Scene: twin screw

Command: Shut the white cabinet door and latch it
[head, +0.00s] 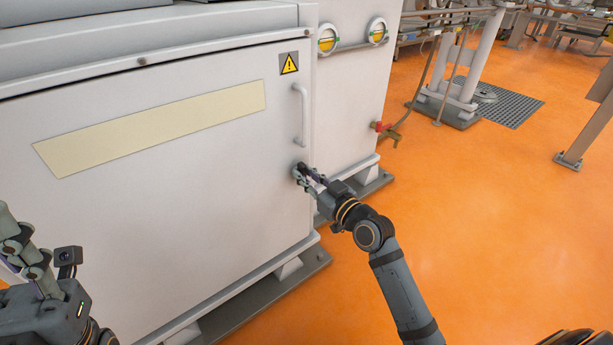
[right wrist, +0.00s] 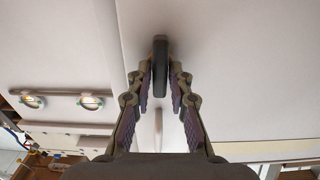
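The white cabinet door (head: 190,190) looks shut, its face seeming level with the frame, though a small gap would be hard to see. It bears a white vertical handle (head: 303,115) near its right edge. Below the handle is a dark latch (right wrist: 160,65), mostly hidden by my right gripper in the head view. My right gripper (head: 302,175) is at the latch. In the right wrist view its fingers are apart, one on each side of the latch, with narrow gaps showing. My left gripper (head: 22,250) is at the lower left, apart from the door and partly cut off.
A yellow warning sign (head: 289,63) and a beige strip (head: 150,128) are on the door. A second white cabinet (head: 350,95) with round gauges stands to the right, with a red-handled tap (head: 384,128) on its side.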

